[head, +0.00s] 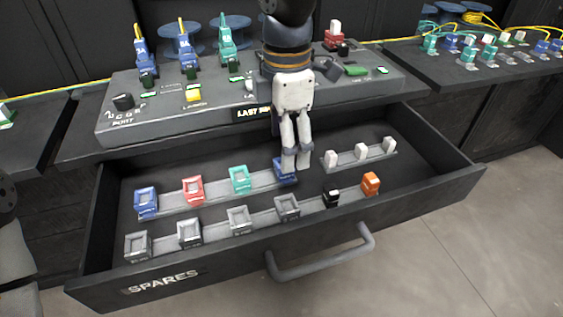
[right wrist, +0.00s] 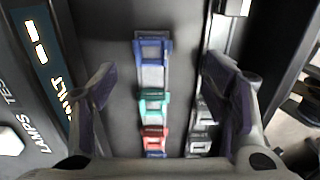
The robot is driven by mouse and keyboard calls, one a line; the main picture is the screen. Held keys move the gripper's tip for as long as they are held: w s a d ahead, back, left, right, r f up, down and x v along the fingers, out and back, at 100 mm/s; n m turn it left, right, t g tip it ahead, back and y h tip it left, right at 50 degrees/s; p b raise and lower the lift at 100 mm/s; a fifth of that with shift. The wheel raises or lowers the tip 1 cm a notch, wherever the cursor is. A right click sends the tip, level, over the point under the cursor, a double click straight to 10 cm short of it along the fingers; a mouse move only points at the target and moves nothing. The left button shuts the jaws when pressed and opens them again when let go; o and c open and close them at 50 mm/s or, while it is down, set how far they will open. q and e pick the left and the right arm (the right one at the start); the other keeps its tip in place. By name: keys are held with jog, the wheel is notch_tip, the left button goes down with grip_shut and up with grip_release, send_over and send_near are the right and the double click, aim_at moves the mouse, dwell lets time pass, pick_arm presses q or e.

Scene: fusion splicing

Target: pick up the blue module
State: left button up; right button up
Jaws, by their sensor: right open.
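A blue module (head: 284,177) sits at the right end of the back rail in the open drawer, partly hidden by my right gripper (head: 295,158). That gripper points down just above it. In the right wrist view the fingers of the right gripper (right wrist: 165,75) are spread wide, with the blue module (right wrist: 152,48) lying between and below them and nothing held. A second blue module (head: 146,202) sits at the left end of the same rail. My left gripper is not in view.
A red module (head: 193,189) and a green module (head: 239,179) share the back rail. The front rail holds several grey modules (head: 189,233), a black one (head: 331,195) and an orange one (head: 371,183). White modules (head: 360,152) stand to the right. A console (head: 220,113) overhangs behind the drawer (head: 425,145).

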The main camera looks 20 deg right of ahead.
jog(key=f, duration=0.4)
jog(key=w+f, duration=0.1)
jog(key=f, duration=0.2)
jog(key=c, duration=1.1)
